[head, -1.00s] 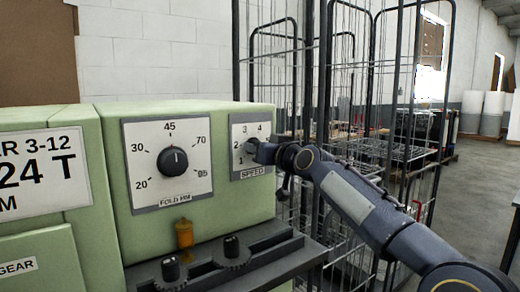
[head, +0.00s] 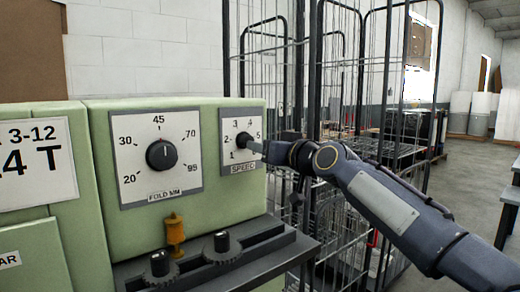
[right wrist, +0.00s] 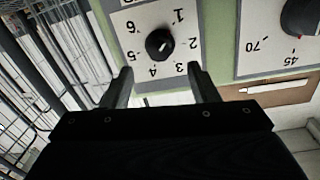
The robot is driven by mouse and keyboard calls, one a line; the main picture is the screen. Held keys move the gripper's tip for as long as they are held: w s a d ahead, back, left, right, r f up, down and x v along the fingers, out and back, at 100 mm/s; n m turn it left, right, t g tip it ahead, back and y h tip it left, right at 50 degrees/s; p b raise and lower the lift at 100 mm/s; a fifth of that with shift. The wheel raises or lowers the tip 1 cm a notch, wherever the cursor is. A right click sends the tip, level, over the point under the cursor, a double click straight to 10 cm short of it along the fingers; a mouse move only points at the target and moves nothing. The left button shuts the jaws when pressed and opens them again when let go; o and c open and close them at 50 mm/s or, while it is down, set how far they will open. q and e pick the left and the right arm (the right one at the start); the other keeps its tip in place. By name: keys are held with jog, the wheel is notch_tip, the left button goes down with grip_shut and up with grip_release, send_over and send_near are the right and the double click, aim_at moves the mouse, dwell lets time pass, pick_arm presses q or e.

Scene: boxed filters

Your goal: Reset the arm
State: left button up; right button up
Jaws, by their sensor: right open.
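My right arm reaches in from the right in the head view. Its gripper (head: 256,147) is at the right edge of the SPEED dial plate (head: 227,155) on the green machine. In the right wrist view the gripper (right wrist: 162,82) has its two fingers apart with nothing between them. The black SPEED knob (right wrist: 160,43) shows just beyond the fingertips, apart from them; it also shows in the head view (head: 243,140), partly covered by the gripper. My left gripper is not in view.
The FOLD MM knob (head: 161,154) is left of the SPEED dial. An amber fitting (head: 175,231) and a dark rail with black knobs (head: 221,241) are below. Wire cages (head: 340,100) stand behind my right arm. Open floor (head: 470,190) lies at the right.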

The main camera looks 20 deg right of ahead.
jog(key=shift+s, duration=0.1)
dwell(0.3)
jog(key=s+a+f+m+g+h, duration=0.1)
jog(key=s+f+m+g, duration=0.65)
jog(key=s+f, duration=3.15)
notch_tip(320, 180, up, 21)
jog(key=n+g+p, duration=0.4)
jog(key=p, duration=1.6)
jog(key=shift+w+a, duration=0.15)
jog(key=shift+w, duration=0.25)
